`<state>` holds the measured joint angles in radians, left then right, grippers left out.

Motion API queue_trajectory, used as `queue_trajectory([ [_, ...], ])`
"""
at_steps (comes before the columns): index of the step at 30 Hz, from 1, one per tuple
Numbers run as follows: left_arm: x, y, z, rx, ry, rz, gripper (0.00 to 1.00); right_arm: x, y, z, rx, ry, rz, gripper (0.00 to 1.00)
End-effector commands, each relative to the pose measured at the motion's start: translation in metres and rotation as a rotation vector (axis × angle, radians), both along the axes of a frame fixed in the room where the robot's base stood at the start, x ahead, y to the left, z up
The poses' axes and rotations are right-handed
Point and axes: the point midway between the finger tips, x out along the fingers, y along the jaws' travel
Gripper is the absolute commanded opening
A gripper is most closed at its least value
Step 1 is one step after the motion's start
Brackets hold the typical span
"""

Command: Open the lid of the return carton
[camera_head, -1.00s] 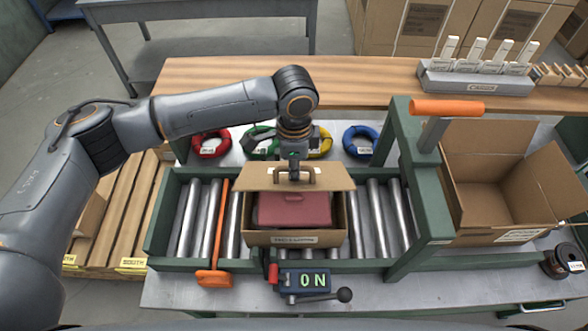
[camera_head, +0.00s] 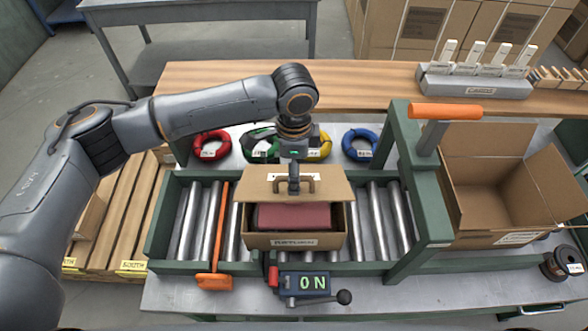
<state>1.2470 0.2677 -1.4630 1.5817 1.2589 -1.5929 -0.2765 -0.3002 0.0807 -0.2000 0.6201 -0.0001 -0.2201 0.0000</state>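The return carton (camera_head: 258,241) stands on the roller conveyor. Its lid (camera_head: 330,188) is raised and leans back at the far side, so a dark red block (camera_head: 293,216) shows inside. My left gripper (camera_head: 293,187) points down at the lid, at its small dark handle. Its fingers are small and partly hidden against the handle, so I cannot tell if they grip it. My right gripper is not in view.
An orange bar (camera_head: 214,240) crosses the rollers left of the carton. A green frame (camera_head: 410,190) and an open, empty carton (camera_head: 490,195) stand to the right. Coloured coils, such as the blue one (camera_head: 361,144), lie behind.

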Motion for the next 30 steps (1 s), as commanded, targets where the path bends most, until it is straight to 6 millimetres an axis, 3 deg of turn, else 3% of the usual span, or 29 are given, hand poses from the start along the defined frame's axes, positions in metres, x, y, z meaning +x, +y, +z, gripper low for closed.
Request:
queue_trajectory([
  [18,0.016,0.000,0.046,-0.001,-0.001,0.000,0.85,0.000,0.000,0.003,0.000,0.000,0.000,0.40],
  [30,0.016,0.000,0.050,0.000,0.000,-0.001,0.85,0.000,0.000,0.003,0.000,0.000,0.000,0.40],
])
